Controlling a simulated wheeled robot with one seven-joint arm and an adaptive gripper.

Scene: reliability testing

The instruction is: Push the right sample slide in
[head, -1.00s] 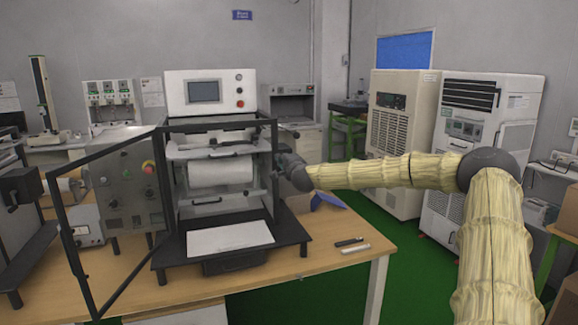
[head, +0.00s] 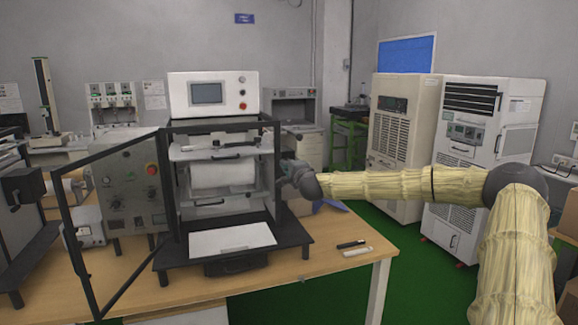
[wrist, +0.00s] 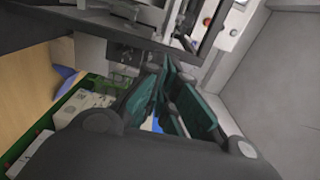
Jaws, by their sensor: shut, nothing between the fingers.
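The test machine (head: 213,94) stands on the wooden table with a black open-fronted frame (head: 277,190) around its chamber. Inside are a white roller (head: 222,174) and pale slide-like plates with a dark handle (head: 233,157). I cannot tell for sure which part is the right sample slide. My gripper (head: 284,168) is at the frame's right side, partly hidden by the post. In the wrist view my gripper (wrist: 172,112) shows teal finger pads, shut and empty, below the dark frame edge (wrist: 125,30). Whether it touches the machine is unclear.
The glass-and-black door (head: 75,235) stands open at the left. A white sheet (head: 232,239) lies on the black base plate. Two small bars, dark (head: 351,244) and light (head: 357,252), lie on the table (head: 320,265). White cabinets (head: 487,150) stand behind my arm.

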